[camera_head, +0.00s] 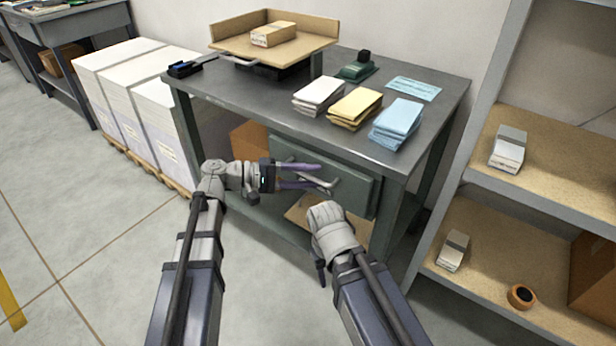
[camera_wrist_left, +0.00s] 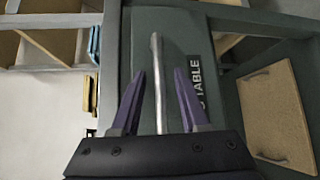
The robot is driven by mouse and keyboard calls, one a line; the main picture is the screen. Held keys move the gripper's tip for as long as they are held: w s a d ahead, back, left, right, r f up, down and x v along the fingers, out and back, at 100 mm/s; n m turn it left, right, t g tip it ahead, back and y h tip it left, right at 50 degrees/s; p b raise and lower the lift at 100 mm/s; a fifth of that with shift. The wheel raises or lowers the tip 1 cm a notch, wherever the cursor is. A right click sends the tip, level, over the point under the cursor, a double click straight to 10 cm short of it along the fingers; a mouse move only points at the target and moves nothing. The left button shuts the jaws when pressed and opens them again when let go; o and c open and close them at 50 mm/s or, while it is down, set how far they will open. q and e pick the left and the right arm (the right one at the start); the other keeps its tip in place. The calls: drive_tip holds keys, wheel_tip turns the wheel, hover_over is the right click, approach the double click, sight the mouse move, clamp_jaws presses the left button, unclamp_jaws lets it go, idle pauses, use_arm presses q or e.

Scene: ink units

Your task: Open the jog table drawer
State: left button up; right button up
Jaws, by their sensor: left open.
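The jog table (camera_head: 440,101) is a dark grey-green bench with a green drawer (camera_head: 355,192) under its top. The drawer front looks closed. Its metal bar handle (camera_wrist_left: 158,62) shows in the left wrist view, with a dark label reading "TABLE" (camera_wrist_left: 204,85) beside it. My left gripper (camera_head: 318,176) is open in front of the drawer. In the left wrist view its purple fingers (camera_wrist_left: 160,75) lie on either side of the handle; I cannot tell whether they touch it. My right wrist is low in front of the table, and its jaws are not clearly visible.
Paper stacks (camera_head: 355,105) and a wooden jogging tray (camera_head: 222,46) stand on the tabletop. A shelf unit (camera_head: 462,180) stands close on the right. Tall white paper stacks (camera_head: 145,97) on a pallet stand at left. The floor (camera_head: 70,230) at front left is clear.

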use_arm(q)
drive_tip(key=shift+d, duration=0.1)
clamp_jaws()
idle(0.3)
idle(1.1)
